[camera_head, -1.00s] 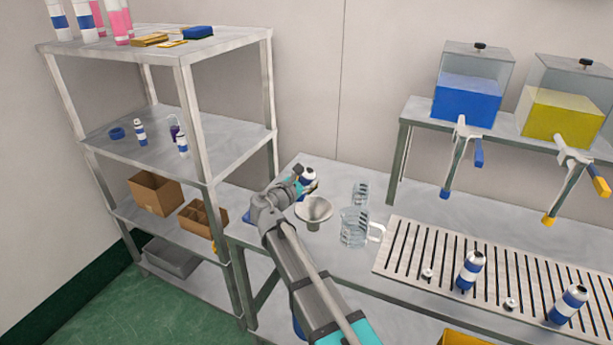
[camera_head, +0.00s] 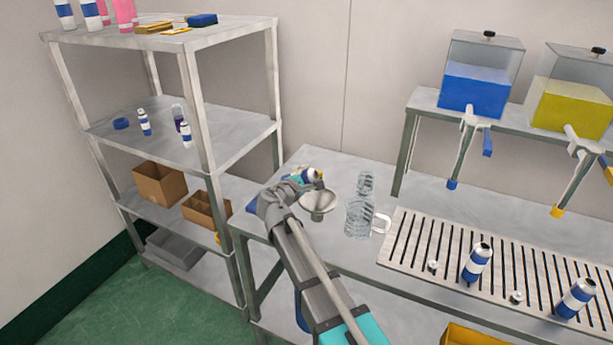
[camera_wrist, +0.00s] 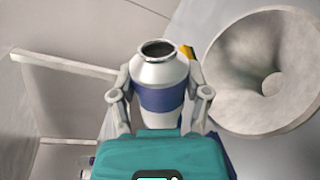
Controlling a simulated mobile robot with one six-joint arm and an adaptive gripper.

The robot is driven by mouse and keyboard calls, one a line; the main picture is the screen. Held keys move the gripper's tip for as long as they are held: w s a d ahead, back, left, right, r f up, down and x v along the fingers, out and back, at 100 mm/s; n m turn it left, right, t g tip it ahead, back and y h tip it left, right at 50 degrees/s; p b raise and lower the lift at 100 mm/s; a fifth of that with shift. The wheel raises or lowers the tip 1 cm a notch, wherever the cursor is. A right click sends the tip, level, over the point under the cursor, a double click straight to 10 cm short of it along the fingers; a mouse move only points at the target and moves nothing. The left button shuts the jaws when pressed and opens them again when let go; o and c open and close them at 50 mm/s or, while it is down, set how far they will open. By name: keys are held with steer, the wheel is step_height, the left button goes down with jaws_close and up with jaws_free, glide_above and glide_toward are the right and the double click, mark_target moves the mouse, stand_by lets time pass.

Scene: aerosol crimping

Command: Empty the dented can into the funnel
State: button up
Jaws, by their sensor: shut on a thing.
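My gripper (camera_wrist: 160,105) is shut on a white and blue can (camera_wrist: 161,97). The can has a silver neck and an open mouth. A dent in it cannot be made out. In the head view the can (camera_head: 303,175) is tilted at the end of my arm, just above and behind the funnel. The grey funnel (camera_head: 318,200) stands on the table with its wide mouth up. In the wrist view the funnel (camera_wrist: 235,85) lies close to the right of the can, and its centre hole is visible. No liquid stream is visible.
A clear bottle and pitcher (camera_head: 359,215) stand right of the funnel. A slotted drain tray (camera_head: 410,235) holds two cans and small caps. Blue (camera_head: 470,92) and yellow (camera_head: 566,108) dispensers are on a raised shelf. A metal rack (camera_head: 225,150) stands at left.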

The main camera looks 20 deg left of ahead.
mark_target(309, 204)
steer(key=shift+d+f+m+y+b, duration=0.15)
steer(key=shift+f+m+y+b, duration=0.2)
steer(key=shift+f+m+b, duration=0.55)
steer(key=shift+d+f+m+y+b, duration=0.1)
steer(key=shift+f+m+y+b, duration=0.4)
steer(key=shift+f+m, duration=0.7)
steer(key=m, duration=0.1)
steer(key=r+m+y, duration=0.1)
steer(key=m, duration=0.1)
steer(key=d+m, duration=0.1)
steer(key=shift+r+m+y+p, duration=0.25)
steer(key=shift+r+m+p, duration=0.1)
steer(key=shift+m, duration=0.05)
steer(key=shift+d+r+m+t+y, duration=0.2)
steer(key=shift+d+m, duration=0.1)
steer(key=shift+m, duration=0.75)
steer(key=shift+d+r+m+t+y, duration=0.1)
steer(key=shift+d+m+t+y, duration=0.15)
steer(key=shift+m, duration=0.8)
steer(key=shift+a+r+n+g+h+p, duration=0.15)
steer(key=shift+a+r+n+h+p, duration=0.1)
steer(key=shift+n, duration=0.45)
steer(key=shift+a+r+n+g+h+p, duration=0.15)
steer(key=shift+n+p, duration=0.1)
steer(key=shift+n, duration=0.45)
steer(key=shift+f, duration=0.1)
steer(key=shift+a, duration=0.1)
